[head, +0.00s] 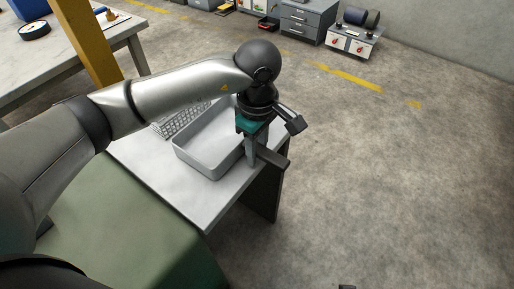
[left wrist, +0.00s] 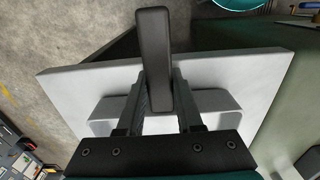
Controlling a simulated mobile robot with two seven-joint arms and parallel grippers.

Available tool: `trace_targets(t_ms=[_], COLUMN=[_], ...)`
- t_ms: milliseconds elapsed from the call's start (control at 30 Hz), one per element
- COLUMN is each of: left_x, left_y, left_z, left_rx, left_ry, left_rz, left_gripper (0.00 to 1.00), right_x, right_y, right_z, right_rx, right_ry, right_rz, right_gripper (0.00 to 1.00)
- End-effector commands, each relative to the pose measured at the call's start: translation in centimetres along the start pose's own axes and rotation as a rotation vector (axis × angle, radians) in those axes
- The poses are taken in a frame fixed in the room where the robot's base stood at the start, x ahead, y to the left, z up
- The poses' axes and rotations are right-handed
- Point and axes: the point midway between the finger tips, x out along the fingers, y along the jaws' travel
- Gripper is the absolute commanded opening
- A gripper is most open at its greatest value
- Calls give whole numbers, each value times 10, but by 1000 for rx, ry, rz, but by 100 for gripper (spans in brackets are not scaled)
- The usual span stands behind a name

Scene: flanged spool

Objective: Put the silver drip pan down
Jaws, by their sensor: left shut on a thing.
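The silver drip pan (head: 205,150) is a grey, open, rectangular tray over the white tabletop, near its right end. It looks level and empty; I cannot tell whether its bottom touches the top. My left gripper (head: 252,152) points down at the pan's right side. It is shut on a dark bar (head: 272,158) that sticks out from that side and looks like the pan's handle. In the left wrist view the bar (left wrist: 153,60) runs between the two fingers (left wrist: 160,108), with part of the grey pan (left wrist: 215,103) behind them. My right gripper is not seen.
The small white table (head: 190,197) has a pale mesh rack (head: 182,122) behind the pan. A green surface (head: 120,225) lies in front. A workbench (head: 75,55) and yellow post (head: 85,40) stand at the back left. The floor on the right is clear.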

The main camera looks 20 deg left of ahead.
Motion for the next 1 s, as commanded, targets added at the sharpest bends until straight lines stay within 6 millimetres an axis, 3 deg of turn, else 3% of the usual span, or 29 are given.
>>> trace_targets(t_ms=[100, 133, 400, 800, 1000], left_x=[2, 2, 2, -2, -31], left_y=[0, 0, 0, 0, 1], left_z=[0, 0, 0, 0, 0], left_rx=[0, 0, 0, 0, -1], left_ry=[1, 0, 0, 0, 1], left_rz=[2, 0, 0, 0, 3], left_gripper=[0, 36, 65, 65, 65], right_x=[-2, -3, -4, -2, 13], right_y=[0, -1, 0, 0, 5], right_z=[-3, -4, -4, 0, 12], right_rx=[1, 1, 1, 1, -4], right_ry=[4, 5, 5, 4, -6], right_rz=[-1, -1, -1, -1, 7], right_gripper=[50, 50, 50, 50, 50])
